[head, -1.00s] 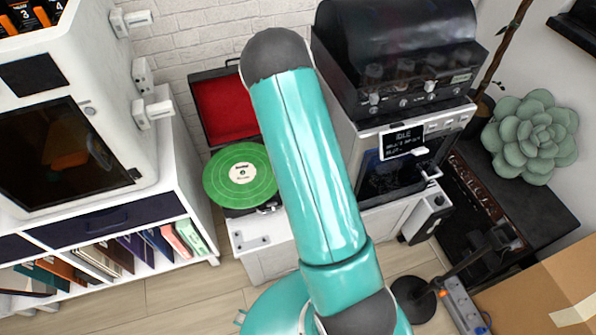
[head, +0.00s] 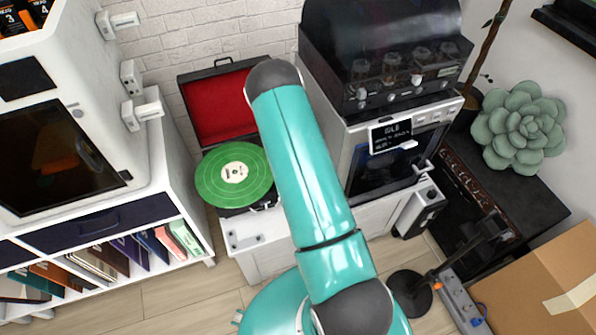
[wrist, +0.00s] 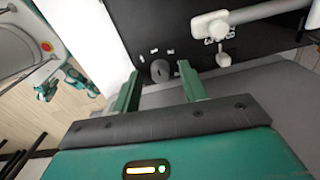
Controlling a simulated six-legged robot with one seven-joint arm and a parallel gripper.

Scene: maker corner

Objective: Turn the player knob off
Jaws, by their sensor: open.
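The record player shows in the head view with a green record (head: 234,174) on its deck and an open red-lined lid (head: 222,105). My arm covers part of its right side and hides my gripper there. In the wrist view my gripper (wrist: 159,77) is open, with its two green fingers apart and pointing at a black panel (wrist: 120,22), which looks like the player's deck. A small round dark grey knob (wrist: 160,70) on the panel shows between the fingertips, and nothing is held. Whether a finger touches the knob cannot be told. A white arm-like part (wrist: 255,18) lies above right of the knob.
A white cabinet with an oven-like machine (head: 385,160) stands right of the player. A white shelf unit with books (head: 120,255) stands left. A black lamp base (head: 408,293), power strip (head: 460,303) and cardboard box (head: 555,290) are at lower right.

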